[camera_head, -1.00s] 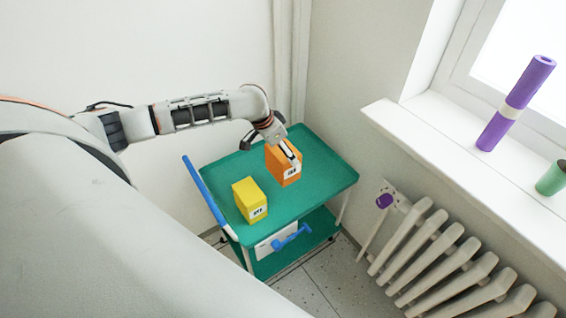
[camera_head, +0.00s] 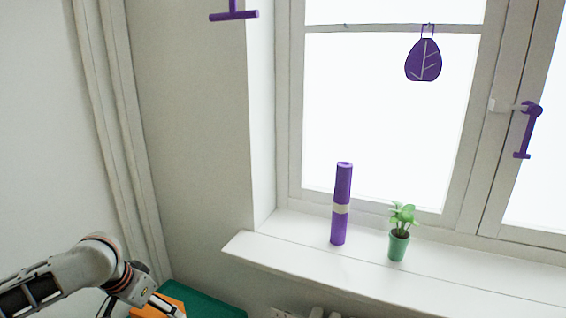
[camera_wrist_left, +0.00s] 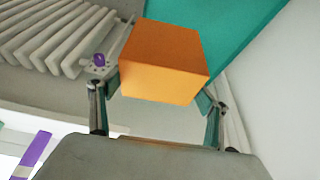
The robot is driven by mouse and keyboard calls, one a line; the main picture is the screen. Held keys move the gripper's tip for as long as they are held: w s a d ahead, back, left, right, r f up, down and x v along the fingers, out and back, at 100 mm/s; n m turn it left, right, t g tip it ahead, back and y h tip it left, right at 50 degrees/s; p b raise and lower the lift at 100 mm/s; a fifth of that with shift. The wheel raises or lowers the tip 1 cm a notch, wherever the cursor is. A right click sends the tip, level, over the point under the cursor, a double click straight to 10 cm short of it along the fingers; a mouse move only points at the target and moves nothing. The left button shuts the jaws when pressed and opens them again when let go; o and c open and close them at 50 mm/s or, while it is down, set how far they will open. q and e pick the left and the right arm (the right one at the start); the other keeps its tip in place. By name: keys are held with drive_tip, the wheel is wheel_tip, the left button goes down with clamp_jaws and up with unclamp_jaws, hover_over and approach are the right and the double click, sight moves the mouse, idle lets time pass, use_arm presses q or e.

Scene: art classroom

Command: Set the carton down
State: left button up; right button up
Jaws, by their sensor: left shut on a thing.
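The orange carton (camera_wrist_left: 165,62) sits between the two fingers of my left gripper (camera_wrist_left: 157,98) in the left wrist view, and the gripper is shut on it. In the head view the carton (camera_head: 172,300) shows only in part at the bottom edge, with my left gripper (camera_head: 160,305) over it. The teal top of the cart (camera_wrist_left: 238,40) lies behind the carton, and a corner of it (camera_head: 215,306) shows in the head view. I cannot tell whether the carton's base touches the cart top. My right gripper is not in view.
A white windowsill (camera_head: 300,262) juts out to the right, bearing a purple roll (camera_head: 341,205) and a green potted plant (camera_head: 399,240). A white radiator (camera_wrist_left: 50,40) stands beside the cart. A wall pipe (camera_head: 120,140) runs up behind my arm.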

use_arm(q)
drive_tip(key=s+d+r+n+y, duration=0.1)
drive_tip(key=s+d+r+n, duration=0.2)
drive_tip(key=s+d+r, duration=0.5)
drive_tip(key=shift+s+r, duration=0.2)
drive_tip(key=shift+s, duration=0.85)
drive_tip(key=shift+s+f, duration=0.1)
drive_tip(key=shift+f, duration=0.05)
